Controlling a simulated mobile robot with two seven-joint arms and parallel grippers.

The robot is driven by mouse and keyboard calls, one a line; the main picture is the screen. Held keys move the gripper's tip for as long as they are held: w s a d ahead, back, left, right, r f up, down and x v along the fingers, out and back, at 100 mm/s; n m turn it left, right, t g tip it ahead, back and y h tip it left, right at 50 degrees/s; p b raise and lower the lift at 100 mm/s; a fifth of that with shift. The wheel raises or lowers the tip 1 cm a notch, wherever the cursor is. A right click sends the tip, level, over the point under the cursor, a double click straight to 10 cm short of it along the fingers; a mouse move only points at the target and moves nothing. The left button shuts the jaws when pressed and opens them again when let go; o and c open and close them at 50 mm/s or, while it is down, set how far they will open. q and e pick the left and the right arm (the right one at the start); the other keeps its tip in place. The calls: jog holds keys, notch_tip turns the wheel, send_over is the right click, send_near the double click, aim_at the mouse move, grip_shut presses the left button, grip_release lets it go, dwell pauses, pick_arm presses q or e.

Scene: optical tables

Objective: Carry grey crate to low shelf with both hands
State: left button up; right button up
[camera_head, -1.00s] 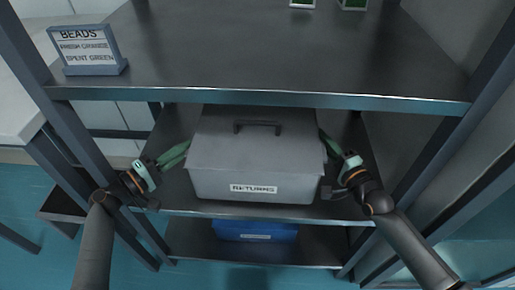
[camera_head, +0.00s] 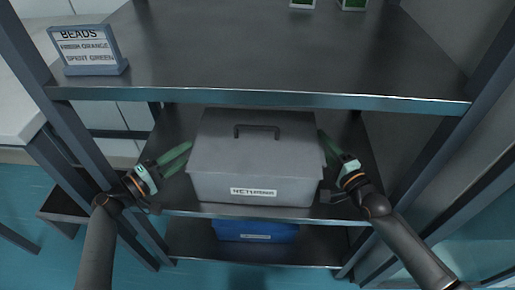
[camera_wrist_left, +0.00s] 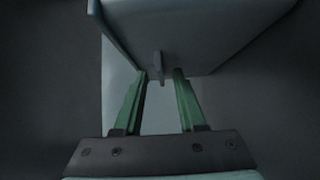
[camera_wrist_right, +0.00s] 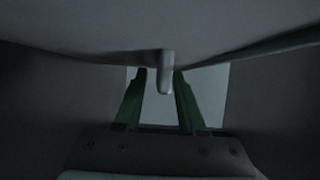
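The grey crate (camera_head: 256,160), with a lid handle and a front label, sits upright on the shelf (camera_head: 180,203) below the top board. My left gripper (camera_head: 187,152) is at the crate's left side with its fingers spread. In the left wrist view, a small side tab (camera_wrist_left: 158,63) of the crate lies ahead of and between the parted fingertips (camera_wrist_left: 162,73), with gaps around it. My right gripper (camera_head: 325,143) is at the crate's right side. In the right wrist view, a tab (camera_wrist_right: 166,70) hangs between its parted fingertips (camera_wrist_right: 161,72), apparently untouched.
A blue bin (camera_head: 255,231) stands on the shelf beneath.

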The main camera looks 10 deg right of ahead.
pick_arm(q)
jog(key=v, duration=1.1)
jog(key=shift+s+a, duration=0.3)
jog(key=shift+a, duration=0.05)
pick_arm(e)
jog(key=shift+s, duration=0.1)
jog(key=v, duration=1.2)
jog(key=shift+r, duration=0.1)
